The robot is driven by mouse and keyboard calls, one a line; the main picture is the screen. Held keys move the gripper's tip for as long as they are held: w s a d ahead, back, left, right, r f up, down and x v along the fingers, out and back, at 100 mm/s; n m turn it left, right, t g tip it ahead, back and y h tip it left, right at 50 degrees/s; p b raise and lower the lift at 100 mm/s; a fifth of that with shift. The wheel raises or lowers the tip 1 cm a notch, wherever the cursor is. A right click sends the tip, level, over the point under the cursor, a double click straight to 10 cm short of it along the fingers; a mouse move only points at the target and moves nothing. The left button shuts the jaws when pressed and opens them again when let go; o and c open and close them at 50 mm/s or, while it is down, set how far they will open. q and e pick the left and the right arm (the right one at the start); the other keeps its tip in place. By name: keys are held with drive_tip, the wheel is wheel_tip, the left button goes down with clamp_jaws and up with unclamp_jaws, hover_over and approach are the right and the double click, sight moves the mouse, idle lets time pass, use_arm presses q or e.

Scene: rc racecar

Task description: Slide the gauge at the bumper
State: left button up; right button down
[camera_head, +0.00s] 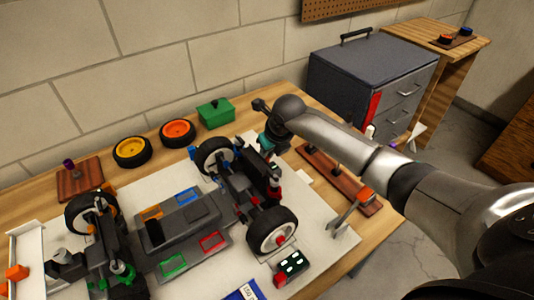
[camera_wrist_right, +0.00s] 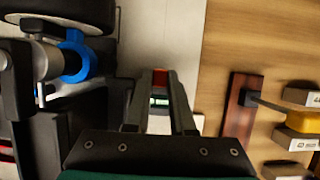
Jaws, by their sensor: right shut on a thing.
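The RC car chassis (camera_head: 185,218) lies across the pale mat, with dark wheels and shock parts at its corners. My right gripper (camera_head: 270,155) is low at the car's far right end, beside its upright dark parts. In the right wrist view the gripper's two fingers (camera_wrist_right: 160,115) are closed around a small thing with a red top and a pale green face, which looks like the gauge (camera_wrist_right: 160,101). Most of it is hidden between the fingers. In the head view I cannot make out the gauge clearly. My left gripper is not in view.
A wheel (camera_head: 272,230) and a black box with lit displays (camera_head: 291,266) are on the near side. A brown rack (camera_head: 318,166) stands right of the gripper. Yellow (camera_head: 132,151) and orange (camera_head: 178,132) rims and a green box (camera_head: 215,114) line the back.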

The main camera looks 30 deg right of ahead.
drive_tip(key=shift+a, duration=0.5)
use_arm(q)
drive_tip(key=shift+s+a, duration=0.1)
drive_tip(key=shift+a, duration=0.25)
use_arm(e)
drive_tip(key=c, duration=0.8)
unclamp_jaws()
drive_tip(key=shift+s, duration=0.1)
drive_tip(key=shift+o, duration=0.2)
